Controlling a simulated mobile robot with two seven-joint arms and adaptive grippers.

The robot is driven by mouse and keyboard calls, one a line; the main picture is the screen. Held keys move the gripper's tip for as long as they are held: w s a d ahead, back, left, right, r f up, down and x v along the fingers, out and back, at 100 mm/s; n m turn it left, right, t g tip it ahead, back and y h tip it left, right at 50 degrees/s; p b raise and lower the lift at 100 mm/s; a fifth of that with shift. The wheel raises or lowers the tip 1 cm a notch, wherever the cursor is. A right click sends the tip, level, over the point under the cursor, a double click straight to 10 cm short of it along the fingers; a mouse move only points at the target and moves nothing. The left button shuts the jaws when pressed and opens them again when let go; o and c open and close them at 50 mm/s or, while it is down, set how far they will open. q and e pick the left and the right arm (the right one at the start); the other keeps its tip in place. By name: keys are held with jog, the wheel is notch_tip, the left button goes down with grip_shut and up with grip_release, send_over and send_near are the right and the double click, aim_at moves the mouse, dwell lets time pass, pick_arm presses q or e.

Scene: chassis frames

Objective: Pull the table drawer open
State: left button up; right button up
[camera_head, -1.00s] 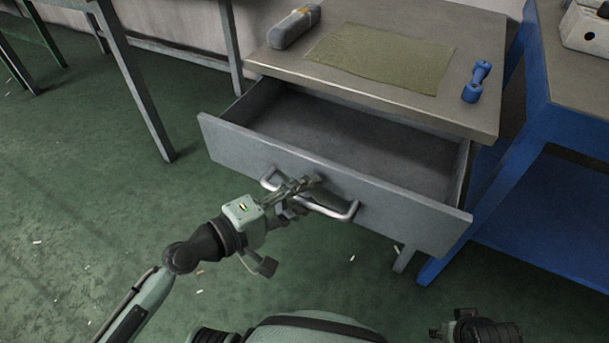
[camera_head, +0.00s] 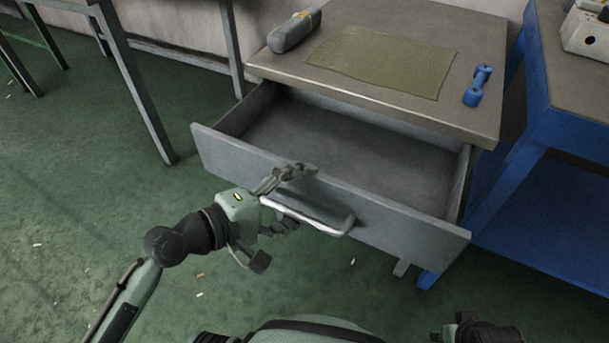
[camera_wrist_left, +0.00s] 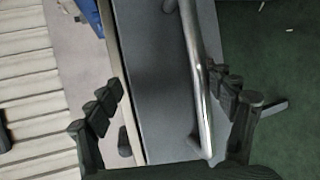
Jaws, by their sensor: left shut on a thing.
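The grey table drawer (camera_head: 205,150) stands well open, its interior showing empty in the head view. Its silver bar handle (camera_head: 335,228) is on the front panel, and it also shows in the wrist view (camera_wrist_left: 198,75). My left gripper (camera_head: 288,198) is at the handle's left part, shut on it with its fingers held apart. In the wrist view the handle and the drawer front (camera_wrist_left: 150,60) lie between the fingers. One finger reaches over the front panel's top edge, and the other is on the handle's outer side.
A blue workbench (camera_head: 550,210) stands close on the right. The green floor before the drawer's left side is mostly clear.

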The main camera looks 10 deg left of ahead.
pick_arm(q)
jog(key=shift+r+v, duration=0.25)
jog(key=shift+v, duration=1.3)
jog(key=shift+r+v, duration=0.25)
jog(key=shift+v, duration=1.3)
jog(key=shift+c, duration=1)
jog(key=shift+s+a+r+b, duration=0.1)
jog(key=shift+s+a+b, duration=0.1)
jog(key=shift+b, duration=0.15)
jog(key=c, duration=0.4)
jog(key=shift+s+a, duration=0.4)
jog(key=shift+s, duration=0.3)
